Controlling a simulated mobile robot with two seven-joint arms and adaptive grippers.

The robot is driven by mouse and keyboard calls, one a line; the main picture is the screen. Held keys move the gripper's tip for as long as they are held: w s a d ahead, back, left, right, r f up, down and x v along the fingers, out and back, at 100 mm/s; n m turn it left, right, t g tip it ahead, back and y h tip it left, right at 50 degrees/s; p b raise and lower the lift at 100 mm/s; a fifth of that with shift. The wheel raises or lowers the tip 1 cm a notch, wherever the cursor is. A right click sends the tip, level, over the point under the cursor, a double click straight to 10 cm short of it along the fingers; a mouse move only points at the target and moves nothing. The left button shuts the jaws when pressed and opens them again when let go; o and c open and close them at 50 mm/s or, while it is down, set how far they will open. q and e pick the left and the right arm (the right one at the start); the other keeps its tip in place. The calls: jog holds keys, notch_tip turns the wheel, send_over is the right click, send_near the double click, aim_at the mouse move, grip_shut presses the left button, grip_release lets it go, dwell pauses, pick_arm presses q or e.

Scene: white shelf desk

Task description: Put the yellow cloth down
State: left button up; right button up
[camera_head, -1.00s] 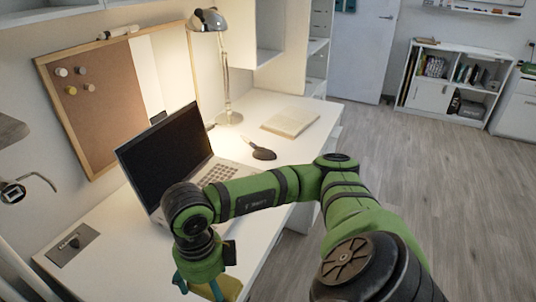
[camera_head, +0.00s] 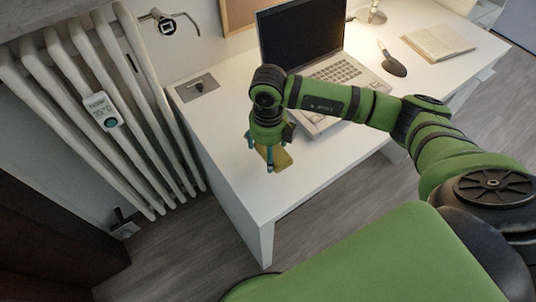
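The yellow cloth (camera_head: 281,158) is in my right gripper (camera_head: 266,160), at the front left part of the white desk. The gripper points down with its fingers on the cloth, and the cloth shows beside and between them. I cannot tell whether the cloth touches the desk top. My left gripper is not in view.
The white desk (camera_head: 240,180) has bare room to the left of and in front of the gripper. An open laptop (camera_head: 335,75) stands behind my arm. A dark brush-like item (camera_head: 392,66) and an open book (camera_head: 438,42) lie farther right. A white radiator (camera_head: 110,110) stands left of the desk.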

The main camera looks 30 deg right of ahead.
notch_tip(320, 180, down, 4)
jog(key=shift+w+r+p, duration=0.1)
jog(key=shift+r+p, duration=0.05)
jog(key=shift+p, duration=0.25)
jog(key=shift+f, duration=0.2)
jog(key=o, duration=0.9)
jog(key=shift+c, duration=0.2)
jog(key=shift+r, duration=0.1)
notch_tip(320, 180, up, 12)
jog(key=shift+f+b, duration=0.1)
jog(key=shift+b, duration=0.85)
